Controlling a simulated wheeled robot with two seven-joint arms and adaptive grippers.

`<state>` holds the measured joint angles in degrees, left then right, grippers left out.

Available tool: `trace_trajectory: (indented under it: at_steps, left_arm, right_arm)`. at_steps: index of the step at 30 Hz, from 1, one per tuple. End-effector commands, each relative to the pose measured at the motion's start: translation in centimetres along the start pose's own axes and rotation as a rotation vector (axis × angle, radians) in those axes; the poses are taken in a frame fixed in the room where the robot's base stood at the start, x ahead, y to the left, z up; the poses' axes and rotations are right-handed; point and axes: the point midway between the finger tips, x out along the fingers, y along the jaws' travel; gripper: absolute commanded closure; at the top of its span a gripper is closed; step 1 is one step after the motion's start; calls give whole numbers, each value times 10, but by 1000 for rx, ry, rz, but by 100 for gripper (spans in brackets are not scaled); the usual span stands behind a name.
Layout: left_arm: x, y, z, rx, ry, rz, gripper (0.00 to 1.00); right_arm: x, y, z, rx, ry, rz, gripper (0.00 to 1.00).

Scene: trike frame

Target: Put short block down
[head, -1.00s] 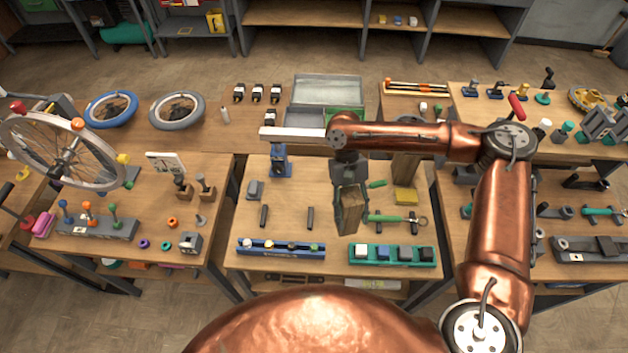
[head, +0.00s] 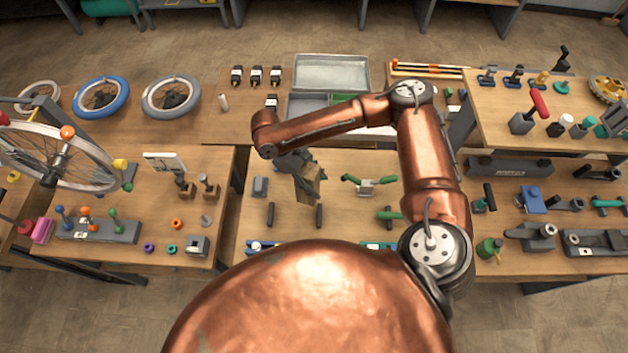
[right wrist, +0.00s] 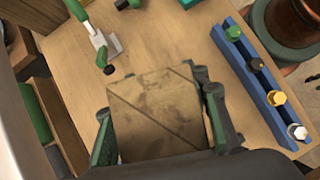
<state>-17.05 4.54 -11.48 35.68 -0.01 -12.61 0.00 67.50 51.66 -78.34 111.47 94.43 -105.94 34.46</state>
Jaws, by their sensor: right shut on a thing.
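The short block is a worn brown wooden block (head: 309,182), held tilted above the middle table (head: 345,222) in the head view. My right gripper (head: 308,190) is shut on it, and my arm partly covers the table behind. In the right wrist view the block (right wrist: 158,112) fills the space between the two fingers of the gripper (right wrist: 160,125). The block appears raised above the tabletop. My left gripper is not in view.
A blue rail with coloured knobs (right wrist: 255,78) lies to one side in the right wrist view. A green-handled clamp (head: 368,182) and dark bars (head: 319,216) lie on the middle table. Grey trays (head: 331,72) stand behind. Bare wood shows between these things.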

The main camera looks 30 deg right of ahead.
Motion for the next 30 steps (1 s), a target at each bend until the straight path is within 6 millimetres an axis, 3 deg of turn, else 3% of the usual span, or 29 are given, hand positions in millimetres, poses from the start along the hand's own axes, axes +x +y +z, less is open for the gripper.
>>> trace_trajectory:
  at_steps: [1,7,15,24,30]
  left_arm:
    - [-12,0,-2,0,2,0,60]
    - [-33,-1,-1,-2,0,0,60]
    - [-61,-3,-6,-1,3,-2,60]
    - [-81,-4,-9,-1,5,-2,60]
    - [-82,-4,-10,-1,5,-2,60]
  right_arm:
    - [5,-2,3,-130,-4,74,95]
    - [19,4,2,-600,1,377,95]
    - [3,-3,17,-1158,6,736,95]
    - [-32,-8,49,-1496,6,963,95]
    - [-43,-7,58,-1579,3,1021,95]
